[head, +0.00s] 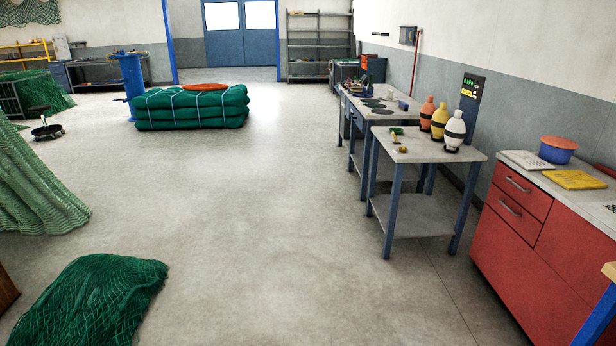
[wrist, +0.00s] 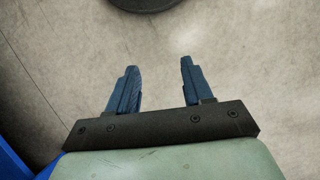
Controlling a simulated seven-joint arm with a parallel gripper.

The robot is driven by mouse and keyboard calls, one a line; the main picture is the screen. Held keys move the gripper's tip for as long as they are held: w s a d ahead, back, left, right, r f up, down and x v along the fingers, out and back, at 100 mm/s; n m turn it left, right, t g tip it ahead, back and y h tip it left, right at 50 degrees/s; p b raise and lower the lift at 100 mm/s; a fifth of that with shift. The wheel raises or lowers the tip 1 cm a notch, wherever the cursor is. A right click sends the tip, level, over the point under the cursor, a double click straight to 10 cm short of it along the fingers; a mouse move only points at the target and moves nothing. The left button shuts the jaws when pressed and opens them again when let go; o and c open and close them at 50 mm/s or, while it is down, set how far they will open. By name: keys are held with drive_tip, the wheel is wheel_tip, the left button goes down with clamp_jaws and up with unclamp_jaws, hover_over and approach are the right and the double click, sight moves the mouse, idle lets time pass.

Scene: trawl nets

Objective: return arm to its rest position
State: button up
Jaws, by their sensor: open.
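My gripper (wrist: 158,80) shows in the wrist view, with two blue fingers set wide apart on a dark bar. It is open, and nothing is between the fingers. Bare grey concrete floor (wrist: 245,60) lies below it. A dark round thing (wrist: 145,3) is cut off at the top edge of the wrist view, beyond the fingertips; I cannot tell what it is. The gripper is not in the head view.
A green net heap (head: 95,300) lies at the front left. Bundled green nets (head: 190,108) stand farther back. A small table (head: 425,150) with several floats and a red cabinet (head: 545,265) line the right. The middle floor (head: 260,220) is clear.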

drive_tip(key=s+a+f+n+g+h, duration=0.1)
drive_tip(key=s+a+n, duration=0.1)
drive_tip(key=s+a, duration=0.5)
drive_tip(key=s+a+f+n+g, duration=0.1)
drive_tip(key=s+a+f, duration=0.1)
drive_tip(key=s+a, duration=0.5)
drive_tip(key=s, duration=0.4)
drive_tip(key=shift+n+h, duration=0.4)
